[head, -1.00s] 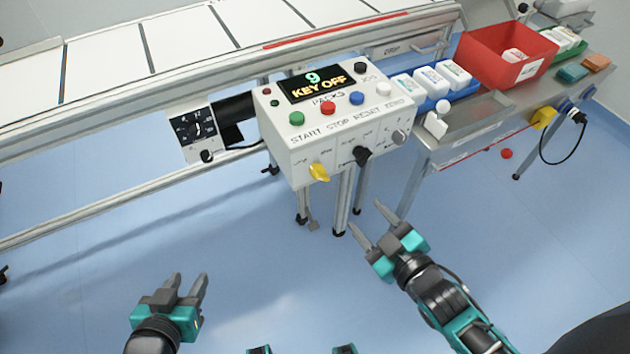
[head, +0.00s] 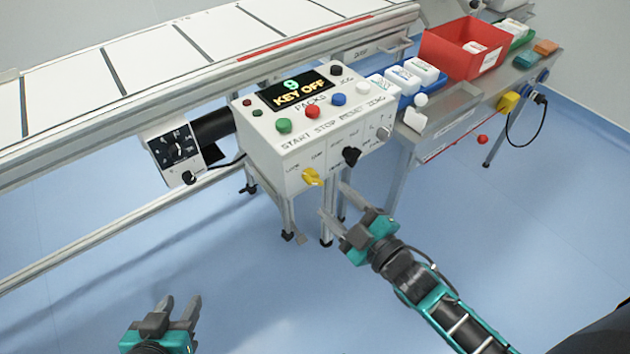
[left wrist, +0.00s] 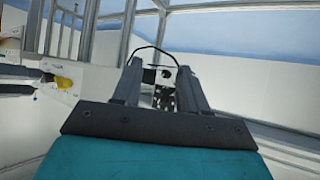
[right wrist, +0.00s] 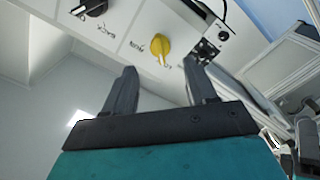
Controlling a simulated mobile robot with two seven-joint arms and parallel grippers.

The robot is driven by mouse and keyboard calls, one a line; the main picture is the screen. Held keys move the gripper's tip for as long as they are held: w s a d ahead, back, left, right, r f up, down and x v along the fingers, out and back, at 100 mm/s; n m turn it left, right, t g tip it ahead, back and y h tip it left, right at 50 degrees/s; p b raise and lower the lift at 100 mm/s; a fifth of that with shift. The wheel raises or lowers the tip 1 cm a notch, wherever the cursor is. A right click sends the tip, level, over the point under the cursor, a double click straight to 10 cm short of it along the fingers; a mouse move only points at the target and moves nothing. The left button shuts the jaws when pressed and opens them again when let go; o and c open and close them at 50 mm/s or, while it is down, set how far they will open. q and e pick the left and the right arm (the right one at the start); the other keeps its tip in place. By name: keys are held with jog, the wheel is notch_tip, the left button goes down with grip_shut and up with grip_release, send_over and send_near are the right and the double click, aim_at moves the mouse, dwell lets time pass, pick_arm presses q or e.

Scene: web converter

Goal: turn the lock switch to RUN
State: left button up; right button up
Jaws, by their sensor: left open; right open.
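The white control box (head: 300,150) has a display reading "9 KEY OFF". Its front face carries a yellow knob (head: 312,177), a black knob (head: 351,156) and a silver switch (head: 383,132), which looks like the lock switch. Its position and small labels are too small to read. My right gripper (head: 333,199) is open and empty, in front of and below the yellow and black knobs. The right wrist view shows the yellow knob (right wrist: 161,47) beyond its fingers and the black knob (right wrist: 90,7) at top left. My left gripper (head: 182,299) is open and empty, low and away from the box.
A conveyor (head: 130,75) runs behind the box. A small black dial panel (head: 175,152) hangs left of it. At right, a bench holds a red bin (head: 462,48) and a blue tray of white packs (head: 405,98). The floor in front is clear.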

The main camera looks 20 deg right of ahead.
aim_at(317, 184)
jog(key=x, duration=0.7)
jog(key=shift+w+a+b, duration=0.1)
jog(key=shift+w+b, duration=0.2)
jog(key=shift+b, duration=0.1)
jog(key=c, duration=1)
